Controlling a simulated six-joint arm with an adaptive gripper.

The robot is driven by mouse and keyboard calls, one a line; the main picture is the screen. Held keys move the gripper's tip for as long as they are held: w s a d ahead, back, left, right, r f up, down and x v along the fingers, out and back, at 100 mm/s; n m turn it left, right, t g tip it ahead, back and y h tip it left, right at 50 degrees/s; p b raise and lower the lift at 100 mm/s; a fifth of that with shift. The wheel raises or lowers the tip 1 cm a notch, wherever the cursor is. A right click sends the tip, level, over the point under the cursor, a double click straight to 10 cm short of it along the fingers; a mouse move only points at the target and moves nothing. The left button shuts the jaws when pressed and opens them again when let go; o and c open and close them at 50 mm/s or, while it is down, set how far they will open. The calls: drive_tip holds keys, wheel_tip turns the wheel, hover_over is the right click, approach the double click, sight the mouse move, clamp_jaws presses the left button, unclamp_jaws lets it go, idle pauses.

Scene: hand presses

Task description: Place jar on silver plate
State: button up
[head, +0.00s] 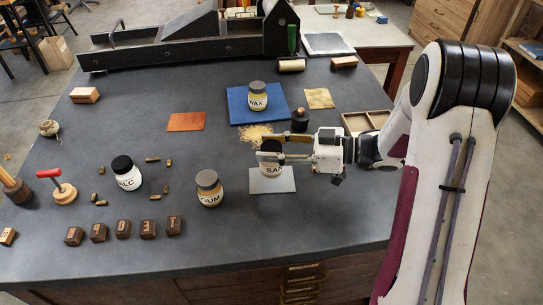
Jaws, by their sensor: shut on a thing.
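A white jar with a dark lid and a label reading "SAN" (273,171) is between the fingers of my gripper (268,147). The gripper reaches in from the right and is shut on the jar's upper part. The jar is upright, over the back part of the silver plate (272,187). I cannot tell whether its base touches the plate. The plate's front strip is bare. The fingers hide part of the jar's lid and side.
A GUM jar (209,189) stands left of the silver plate, an ALC jar (127,174) further left. A WAX jar (257,97) stands on a blue plate (239,112). Yellow grains (252,133) and a dark knobbed piece (299,119) lie behind the gripper. The front table edge is clear.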

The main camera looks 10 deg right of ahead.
drive_tip(key=shift+f, duration=1.6)
drive_tip(key=shift+f, duration=0.1)
drive_tip(key=o, duration=1.3)
drive_tip(key=shift+c, duration=0.2)
drive_tip(key=shift+d, duration=0.1)
drive_tip(key=v, duration=1.2)
drive_tip(key=shift+w, duration=0.15)
